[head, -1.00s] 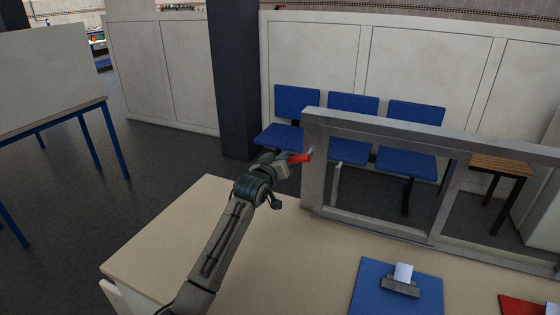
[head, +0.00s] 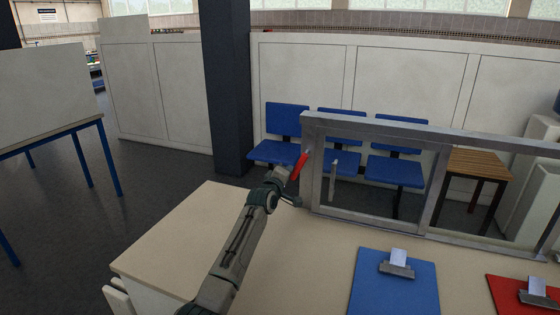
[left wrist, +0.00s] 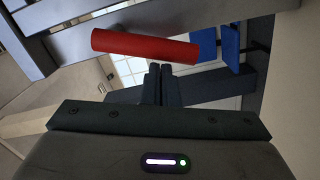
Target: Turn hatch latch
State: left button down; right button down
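The hatch latch is a red handle (head: 300,166) on the left post of the grey hatch frame (head: 311,185). It slants down and to the left from its pivot in the head view. In the left wrist view the red handle (left wrist: 145,46) lies across the picture, just beyond my fingertips. My left gripper (left wrist: 163,72) has its two dark fingers together, with nothing visible between them. The fingertips are at or very near the handle's lower edge; I cannot tell whether they touch. In the head view my left gripper (head: 285,176) is at the handle's lower end. My right gripper is not in view.
The hatch frame stands on a beige counter (head: 185,230). A blue clipboard (head: 393,288) and a red clipboard (head: 508,292) lie at the front right. Blue chairs (head: 288,120) and a wooden table (head: 478,163) stand behind the frame. A dark column (head: 228,90) rises behind the counter.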

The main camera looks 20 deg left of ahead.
pick_arm(q)
jog(key=n, duration=0.1)
jog(key=d+f+n+p, duration=0.1)
jog(key=shift+w+d+n, duration=0.1)
jog(key=shift+d+n, duration=0.05)
jog(key=shift+n, duration=0.25)
jog(key=shift+d+f+p, duration=0.15)
jog(key=shift+d+p, duration=0.15)
jog(key=shift+p, duration=0.2)
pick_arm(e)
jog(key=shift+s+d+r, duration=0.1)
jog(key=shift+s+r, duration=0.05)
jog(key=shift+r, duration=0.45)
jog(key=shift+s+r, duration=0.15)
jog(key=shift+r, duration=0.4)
pick_arm(q)
jog(key=shift+f, duration=0.1)
